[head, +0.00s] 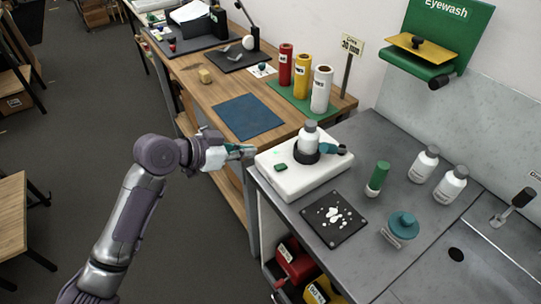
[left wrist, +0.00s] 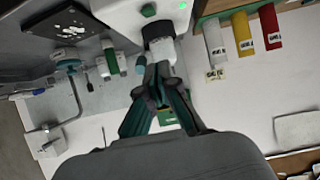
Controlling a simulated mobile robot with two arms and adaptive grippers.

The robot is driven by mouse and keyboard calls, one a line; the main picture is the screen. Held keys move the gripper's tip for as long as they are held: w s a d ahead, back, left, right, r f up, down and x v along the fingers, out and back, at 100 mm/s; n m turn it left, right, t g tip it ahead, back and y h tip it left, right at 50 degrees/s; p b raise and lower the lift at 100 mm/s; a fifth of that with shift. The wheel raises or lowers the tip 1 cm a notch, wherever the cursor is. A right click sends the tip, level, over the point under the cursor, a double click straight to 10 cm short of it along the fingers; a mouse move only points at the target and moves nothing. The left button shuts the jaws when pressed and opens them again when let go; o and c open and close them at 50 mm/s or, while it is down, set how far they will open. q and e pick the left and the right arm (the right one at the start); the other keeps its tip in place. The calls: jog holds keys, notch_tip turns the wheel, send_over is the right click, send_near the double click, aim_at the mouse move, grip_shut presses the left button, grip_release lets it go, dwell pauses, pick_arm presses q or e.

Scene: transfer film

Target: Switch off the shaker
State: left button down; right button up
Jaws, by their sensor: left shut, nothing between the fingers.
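The shaker (head: 318,180) is a white box near the left corner of the grey bench. A white bottle (head: 309,132) stands upright in its black ring holder (head: 306,155), with a teal part (head: 336,149) beside it. A green rocker or button (head: 281,167) is on the shaker's top, near its front left; a small green light shows close by. My left gripper (head: 250,151) is shut and empty, just left of the shaker and apart from the button. In the left wrist view, the shut fingers (left wrist: 153,70) point toward the shaker (left wrist: 120,14), its button (left wrist: 148,10) and lit green dot.
On the grey bench are a black plate with white pieces (head: 334,219), a green-capped tube (head: 377,179), a teal-topped item (head: 403,225) and two white bottles (head: 424,164). Behind, a wooden table holds upright rolls (head: 321,90) and a blue mat (head: 247,116).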

pick_arm(q)
jog(key=p, duration=0.3)
send_over(273, 172)
jog(key=d, duration=0.1)
jog(key=f, duration=0.4)
jog(key=shift+w+f, duration=0.25)
jog(key=f, duration=0.2)
jog(key=shift+s+a+f+p, duration=0.15)
jog(key=shift+a+f+p, duration=0.15)
jog(key=shift+f+p, duration=0.1)
jog(key=shift+s+a+f, duration=0.15)
jog(key=shift+a+f, duration=0.05)
jog(key=shift+f, duration=0.5)
pick_arm(e)
jog(key=r, duration=0.4)
jog(key=shift+s+d, duration=0.15)
jog(key=shift+s, duration=0.2)
